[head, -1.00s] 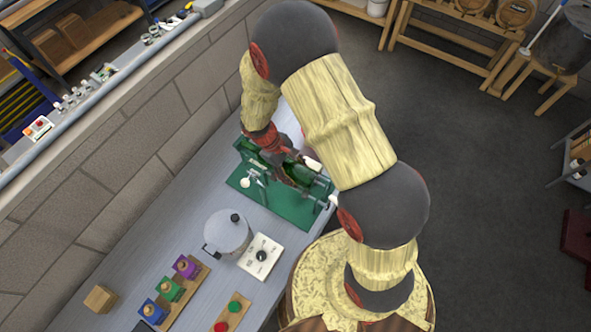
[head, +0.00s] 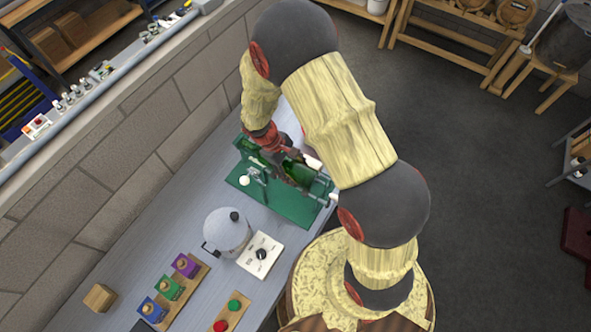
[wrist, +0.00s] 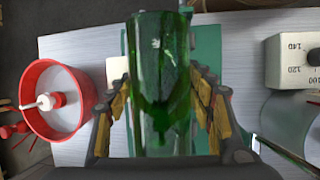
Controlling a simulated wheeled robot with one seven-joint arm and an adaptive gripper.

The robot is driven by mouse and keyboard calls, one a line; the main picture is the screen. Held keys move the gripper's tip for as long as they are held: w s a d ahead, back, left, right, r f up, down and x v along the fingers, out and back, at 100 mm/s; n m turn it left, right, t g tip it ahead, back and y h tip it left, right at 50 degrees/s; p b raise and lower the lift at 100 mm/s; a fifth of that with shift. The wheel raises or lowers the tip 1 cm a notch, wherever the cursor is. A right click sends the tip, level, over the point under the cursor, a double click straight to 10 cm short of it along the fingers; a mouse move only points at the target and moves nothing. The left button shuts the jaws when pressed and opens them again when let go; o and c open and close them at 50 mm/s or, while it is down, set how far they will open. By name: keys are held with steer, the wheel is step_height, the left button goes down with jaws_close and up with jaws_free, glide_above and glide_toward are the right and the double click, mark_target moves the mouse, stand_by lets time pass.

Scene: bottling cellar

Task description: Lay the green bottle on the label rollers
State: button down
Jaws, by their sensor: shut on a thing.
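My gripper (head: 284,158) is shut on the green bottle (head: 297,171) over the green label roller stand (head: 290,207) on the bench. In the wrist view the bottle (wrist: 160,75) lies lengthwise between the yellow-padded fingers of my gripper (wrist: 165,100), with the green base (wrist: 205,48) behind it. The bottle hides most of the rollers, and my arm covers part of the stand. I cannot tell whether the bottle touches the rollers.
A grey metal pot (head: 227,233) and a white dial box (head: 261,258) stand near the stand. Purple, green and blue blocks (head: 170,287) sit on a wooden strip. A red round dish (wrist: 58,100) shows left in the wrist view. A block wall (head: 120,150) runs behind the bench.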

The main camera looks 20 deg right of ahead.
steer(key=shift+w+f+b, duration=0.1)
steer(key=shift+f+b, duration=0.2)
steer(key=shift+f, duration=0.05)
stand_by(0.9)
steer(key=c, duration=0.7)
jaws_free()
steer(key=v, duration=1.2)
